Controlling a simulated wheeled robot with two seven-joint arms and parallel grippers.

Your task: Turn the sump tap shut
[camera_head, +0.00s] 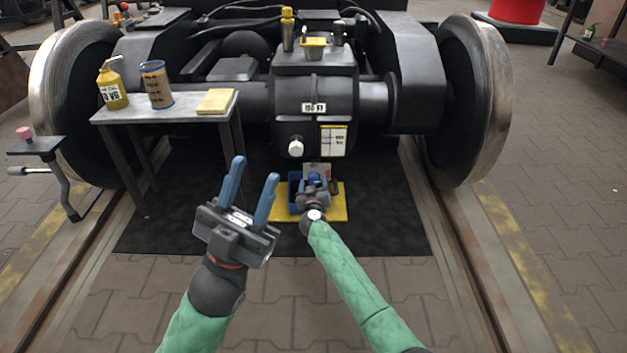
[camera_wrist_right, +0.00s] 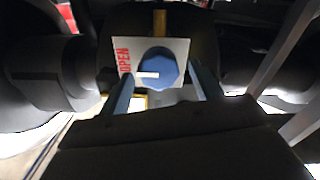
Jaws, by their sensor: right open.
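The sump tap is a blue round knob (camera_wrist_right: 158,66) with a white pointer bar, mounted on a white plate (camera_wrist_right: 178,46). Red lettering "OPEN" runs along the plate's left edge in the right wrist view, and the bar points left towards it. My right gripper (camera_wrist_right: 160,84) is open, with one blue finger on each side of the knob; I cannot tell whether they touch it. In the head view my right gripper (camera_head: 313,183) is low under the axle housing and hides most of the tap. My left gripper (camera_head: 254,168) is open and empty, well in front.
A side table (camera_head: 190,113) at left bears a yellow bottle (camera_head: 111,88), a can (camera_head: 156,86) and a yellow cloth (camera_head: 215,101). Large wheels (camera_head: 490,100) flank the housing.

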